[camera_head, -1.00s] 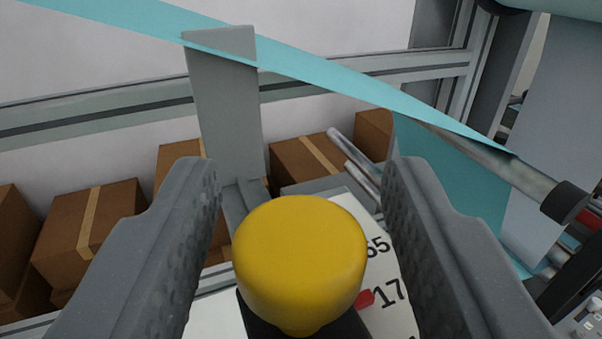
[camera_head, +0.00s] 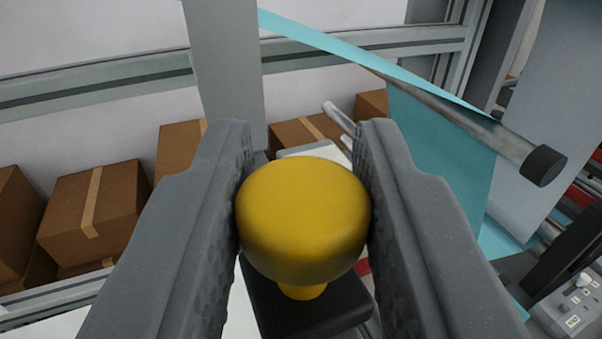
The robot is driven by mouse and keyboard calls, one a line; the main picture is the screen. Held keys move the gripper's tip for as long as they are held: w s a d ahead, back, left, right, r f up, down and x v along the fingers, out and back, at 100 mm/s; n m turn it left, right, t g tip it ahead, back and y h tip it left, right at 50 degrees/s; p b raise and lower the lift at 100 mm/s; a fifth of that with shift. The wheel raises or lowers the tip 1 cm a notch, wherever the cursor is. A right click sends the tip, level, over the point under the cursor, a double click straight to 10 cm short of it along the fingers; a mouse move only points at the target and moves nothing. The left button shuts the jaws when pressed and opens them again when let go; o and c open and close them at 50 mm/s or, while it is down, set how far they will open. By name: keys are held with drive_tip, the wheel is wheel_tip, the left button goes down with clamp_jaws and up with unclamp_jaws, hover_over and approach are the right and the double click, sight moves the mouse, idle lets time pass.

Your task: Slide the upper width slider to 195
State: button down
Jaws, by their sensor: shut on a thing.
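The slider's yellow knob (camera_head: 303,215) sits at the lower middle, on a black base (camera_head: 305,306). My gripper (camera_head: 304,190) is shut on the knob, with one finger against its left side and the other against its right. The white scale plate (camera_head: 318,151) shows only a little behind the knob. Its numbers are hidden by the knob and fingers. A bit of the red pointer (camera_head: 362,266) shows at the knob's right, by the right finger. The value it marks cannot be read.
A grey upright bracket (camera_head: 226,65) stands behind the knob. A teal film web (camera_head: 440,150) runs over a roller (camera_head: 470,120) at the right. Cardboard boxes (camera_head: 95,212) line the back left. A control box with knobs (camera_head: 572,305) is at the lower right.

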drive_tip(key=shift+f, duration=0.15)
drive_tip(key=c, duration=1.2)
unclamp_jaws()
drive_tip(key=shift+s, duration=0.25)
drive_tip(key=s+a+b, duration=0.1)
drive_tip(key=s, duration=1.2)
drive_tip(key=shift+s, duration=0.25)
